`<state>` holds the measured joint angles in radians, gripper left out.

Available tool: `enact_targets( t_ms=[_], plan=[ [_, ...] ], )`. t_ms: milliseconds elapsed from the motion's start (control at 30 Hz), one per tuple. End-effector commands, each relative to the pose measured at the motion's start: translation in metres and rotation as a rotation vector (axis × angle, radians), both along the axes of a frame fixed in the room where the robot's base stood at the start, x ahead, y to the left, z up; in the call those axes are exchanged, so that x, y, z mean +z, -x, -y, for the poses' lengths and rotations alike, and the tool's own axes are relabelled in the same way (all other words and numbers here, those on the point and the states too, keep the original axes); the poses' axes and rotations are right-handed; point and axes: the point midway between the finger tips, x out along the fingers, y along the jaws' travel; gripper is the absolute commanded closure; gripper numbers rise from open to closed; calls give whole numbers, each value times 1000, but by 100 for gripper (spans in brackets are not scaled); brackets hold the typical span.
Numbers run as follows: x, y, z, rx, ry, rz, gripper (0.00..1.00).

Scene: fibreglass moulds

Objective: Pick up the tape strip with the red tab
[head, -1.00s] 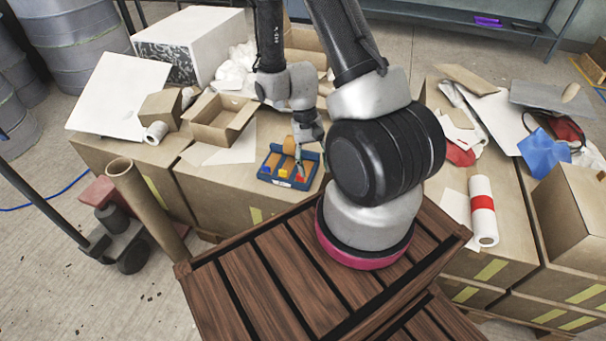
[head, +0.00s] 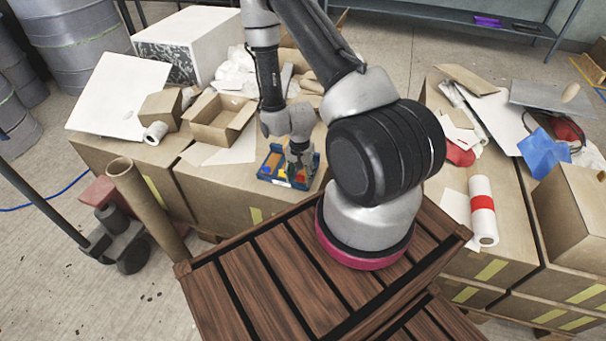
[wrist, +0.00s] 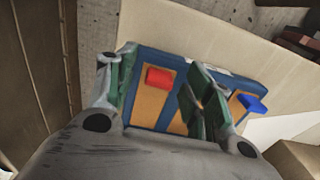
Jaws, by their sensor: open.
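A blue tray (head: 267,180) holds tan tape strips with coloured tabs. In the wrist view the tray (wrist: 148,56) shows the strip with the red tab (wrist: 160,78) on the left and a blue tab (wrist: 252,104) on the right. My gripper (wrist: 163,76) is open, with one finger on each side of the red-tab strip. The right finger hides much of the middle of the tray. In the head view my gripper (head: 298,164) is low over the tray's right part. I cannot tell whether the fingertips touch the tray.
The tray sits on a cardboard box top (head: 232,181). An open carton (head: 218,121) and a tape roll (head: 155,132) lie to its left. White crumpled packing (head: 236,68) is behind. A cardboard tube (head: 145,208) leans in front at left.

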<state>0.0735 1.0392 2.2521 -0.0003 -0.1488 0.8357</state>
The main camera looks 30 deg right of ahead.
Motion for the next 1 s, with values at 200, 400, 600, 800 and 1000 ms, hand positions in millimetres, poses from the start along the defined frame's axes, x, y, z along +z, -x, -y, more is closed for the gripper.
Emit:
enact_targets(
  t_ms=[200,400,600,800,1000],
  plan=[
    [-5,-1,0,0,0,1,48],
    [-4,0,0,0,0,1,72],
    [-4,0,0,1,0,1,84],
    [-4,0,0,1,0,1,84],
    [8,-1,0,1,0,3,84]
  ],
)
